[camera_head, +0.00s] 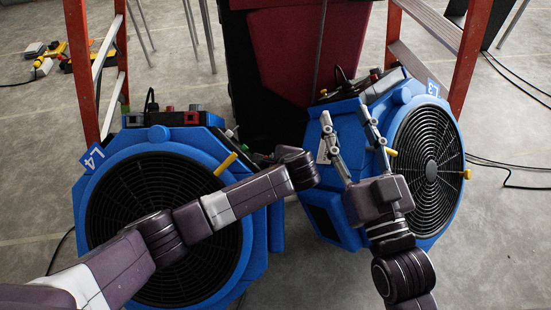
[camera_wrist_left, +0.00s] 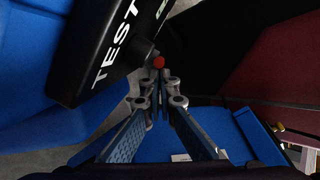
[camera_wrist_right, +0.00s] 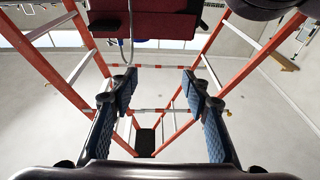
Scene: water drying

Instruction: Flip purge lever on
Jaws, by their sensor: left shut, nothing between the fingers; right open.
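In the left wrist view, a black panel (camera_wrist_left: 92,55) lettered "TEST" has a short dark stem with a red tip (camera_wrist_left: 158,62). I see no purge label, so I cannot tell whether this is the purge lever. My left gripper (camera_wrist_left: 158,98) is shut and empty, its fingertips just short of the red tip; contact is unclear. In the head view its wrist is between the left blue fan unit (camera_head: 83,205) and the right blue fan unit (camera_head: 448,215), and its fingers are hidden. My right gripper (camera_head: 346,122) is open and empty before the right unit; its fingers also show in its wrist view (camera_wrist_right: 160,88).
Orange ladder legs (camera_head: 82,70) stand behind both units. A dark red and black case (camera_head: 290,50) stands between them at the back. Black cables (camera_head: 510,165) lie on the floor at right. Yellow tools (camera_head: 52,55) lie at back left.

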